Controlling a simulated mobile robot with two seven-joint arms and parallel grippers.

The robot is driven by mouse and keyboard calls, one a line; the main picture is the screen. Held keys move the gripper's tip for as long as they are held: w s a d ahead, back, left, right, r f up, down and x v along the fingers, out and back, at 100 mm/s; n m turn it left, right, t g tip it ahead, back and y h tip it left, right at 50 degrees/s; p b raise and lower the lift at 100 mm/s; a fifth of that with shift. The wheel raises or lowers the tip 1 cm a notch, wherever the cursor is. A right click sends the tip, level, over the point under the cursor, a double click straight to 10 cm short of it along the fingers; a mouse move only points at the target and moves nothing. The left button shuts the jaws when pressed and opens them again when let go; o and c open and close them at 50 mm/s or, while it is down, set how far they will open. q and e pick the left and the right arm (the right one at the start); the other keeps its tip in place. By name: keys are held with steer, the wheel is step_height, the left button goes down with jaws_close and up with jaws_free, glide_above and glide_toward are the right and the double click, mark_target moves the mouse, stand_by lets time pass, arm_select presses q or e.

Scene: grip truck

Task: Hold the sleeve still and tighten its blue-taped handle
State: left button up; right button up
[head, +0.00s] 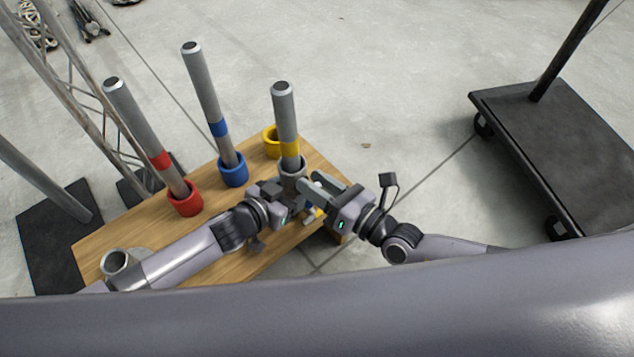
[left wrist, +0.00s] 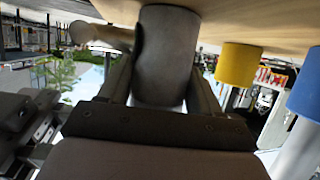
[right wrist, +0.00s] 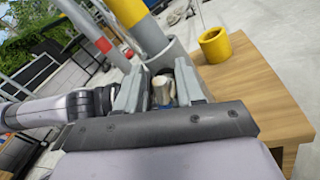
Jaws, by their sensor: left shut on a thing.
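My left gripper (head: 279,190) is shut around the sleeve, whose grey body (left wrist: 166,60) fills the space between the fingers in the left wrist view. My right gripper (head: 312,188) is at the sleeve's right side. In the right wrist view its fingers are apart, with the pale handle (right wrist: 162,88) and a bit of blue between them. The handle is mostly hidden by my grippers in the head view.
On the wooden table (head: 235,265) stand a red cup (head: 185,204) and a blue cup (head: 234,176) with taped poles, an empty yellow cup (head: 271,139) and a grey sleeve (head: 117,262) at left. A black cart (head: 570,130) stands at right. Floor between is clear.

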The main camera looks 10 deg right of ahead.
steer(key=shift+c, duration=0.3)
jaws_close()
steer(key=shift+f+m, duration=0.1)
steer(key=shift+m, duration=0.3)
steer(key=m, duration=0.3)
steer(key=shift+w+d+f+m+t, duration=0.15)
steer(key=shift+d+f+m+t, duration=0.15)
steer(key=shift+m, duration=0.1)
steer(key=shift+d+f+m+t, duration=0.1)
steer(key=shift+f+m+t, duration=0.1)
steer(key=shift+m, duration=0.65)
steer(key=shift+f+m+t, duration=0.1)
steer(key=shift+m+t, duration=0.1)
steer(key=shift+m, duration=0.7)
steer(key=shift+d+f+m+t, duration=0.1)
steer(key=shift+m+t, duration=0.1)
steer(key=shift+m, duration=0.65)
steer(key=shift+a, duration=0.1)
